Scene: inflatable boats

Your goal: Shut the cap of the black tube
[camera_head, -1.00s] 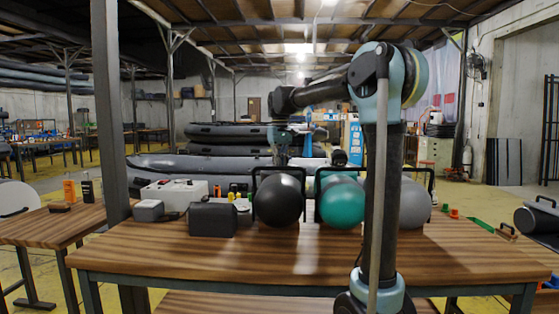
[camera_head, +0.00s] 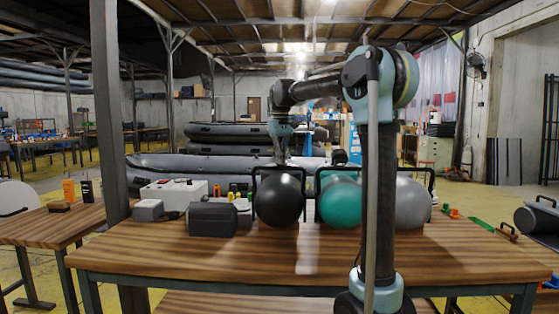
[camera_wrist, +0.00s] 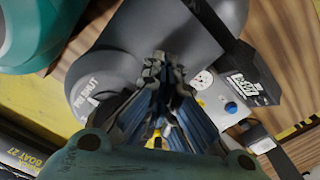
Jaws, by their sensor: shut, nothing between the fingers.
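The black tube (camera_head: 279,203) lies on the wooden workbench, its rounded end facing the head camera. In the wrist view the dark grey tube (camera_wrist: 190,30) fills the top, with a round lettered cap (camera_wrist: 82,96) at its left. I cannot tell how far the cap is open; the fingers hide part of that area. My gripper (camera_head: 281,160) points down above and behind the black tube in the head view. In the wrist view my gripper (camera_wrist: 165,62) is shut and empty, its tips over the tube beside the cap. Contact is not clear.
A green tube (camera_head: 340,204) and a grey tube (camera_head: 411,204) lie to the right, with black frames around them. A dark box (camera_head: 212,219) and a white-topped case (camera_head: 174,190) stand left. A gauge with a display (camera_wrist: 250,88) is close by. The bench front is clear.

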